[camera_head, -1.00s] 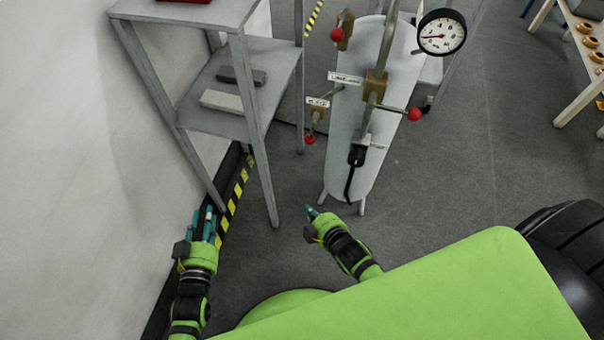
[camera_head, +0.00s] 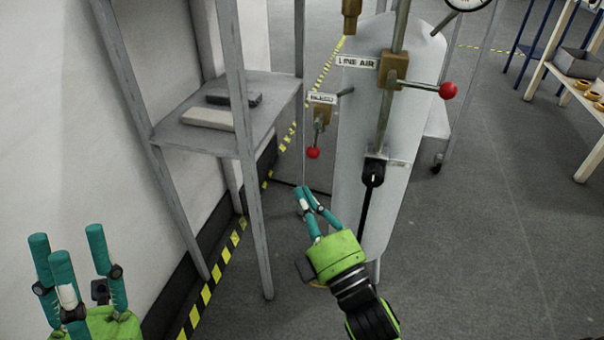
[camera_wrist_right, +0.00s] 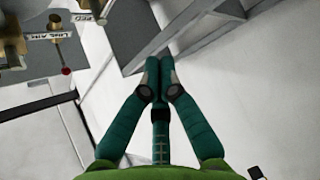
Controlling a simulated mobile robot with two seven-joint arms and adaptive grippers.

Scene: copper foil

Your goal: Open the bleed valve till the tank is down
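The bleed valve (camera_head: 322,116) is a small brass fitting on the left side of the pale tank (camera_head: 352,160), under a white label (camera_head: 322,98). Its red ball handle (camera_head: 313,153) hangs downward. My right gripper (camera_head: 303,190) is below that ball, apart from it and empty. In the right wrist view its teal fingertips (camera_wrist_right: 159,66) are drawn together. A red ball (camera_wrist_right: 66,70) and labels appear at the upper left there, away from the fingers. My left gripper (camera_head: 68,245) is at the lower left, fingers spread and empty.
The LINE AIR valve (camera_head: 395,72) has a red ball (camera_head: 447,90) pointing right. The gauge (camera_head: 470,4) is mostly cut off at the top, so its reading is hidden. A grey shelf (camera_head: 215,128) with flat blocks stands left of the tank.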

